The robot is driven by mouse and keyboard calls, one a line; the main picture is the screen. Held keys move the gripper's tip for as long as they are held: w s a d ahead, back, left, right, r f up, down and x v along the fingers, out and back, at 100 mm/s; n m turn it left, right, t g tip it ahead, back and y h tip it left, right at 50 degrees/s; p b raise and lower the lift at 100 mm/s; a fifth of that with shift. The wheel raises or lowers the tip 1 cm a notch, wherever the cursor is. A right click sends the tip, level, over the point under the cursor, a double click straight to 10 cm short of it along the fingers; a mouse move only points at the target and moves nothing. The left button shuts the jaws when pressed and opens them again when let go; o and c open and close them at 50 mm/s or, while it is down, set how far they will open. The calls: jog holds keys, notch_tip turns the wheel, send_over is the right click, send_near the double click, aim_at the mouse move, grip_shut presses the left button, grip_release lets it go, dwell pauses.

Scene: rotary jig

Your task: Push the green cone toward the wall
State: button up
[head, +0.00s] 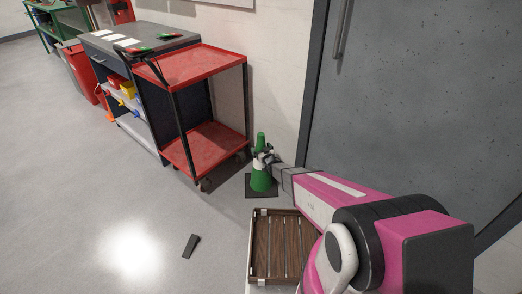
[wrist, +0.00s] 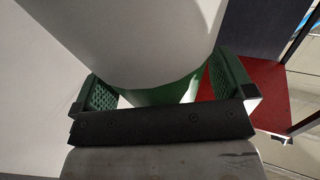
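The green cone (head: 261,181) stands upright on its dark square base, on the floor near the wall (head: 277,65). It has a green tip and a white band. My gripper (head: 268,157) is beside the cone's upper half, reaching in from the right. In the wrist view, the cone's white band fills the upper middle, with a green part (wrist: 165,96) below it. My gripper's two green-padded fingers (wrist: 163,82) are spread wide, one on either side of the cone. Whether the pads touch it cannot be seen clearly. The cone's base is hidden in the wrist view.
A red two-shelf cart (head: 205,67) stands just left of the cone. A grey door (head: 415,90) is on the right. A slatted wooden tray (head: 284,245) lies in front of the cone, and a small dark piece (head: 191,246) is on the floor. The floor at left is clear.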

jog(key=v, duration=1.1)
dwell(0.4)
jog(key=s+d+r+m+g+h, duration=0.2)
jog(key=d+r+g+h, duration=0.15)
jog(key=d+r, duration=0.3)
jog(key=s+d+r+m+g+h, duration=0.2)
jog(key=s+d+r+g+h, duration=0.1)
jog(key=d+r+h, duration=0.3)
jog(key=s+d+r+g, duration=0.2)
jog(key=s+r+g, duration=0.1)
jog(key=s, duration=0.4)
jog(key=s+d+r+m+g, duration=0.1)
jog(key=s+d+r+g, duration=0.1)
jog(key=s, duration=0.4)
jog(key=s+d+r+g+y, duration=0.1)
jog(key=s+r+g, duration=0.3)
jog(key=s+r, duration=0.2)
jog(key=shift+s+d+r+m, duration=0.3)
jog(key=shift+s+d+r, duration=0.1)
jog(key=shift+s, duration=0.45)
jog(key=shift+f, duration=0.1)
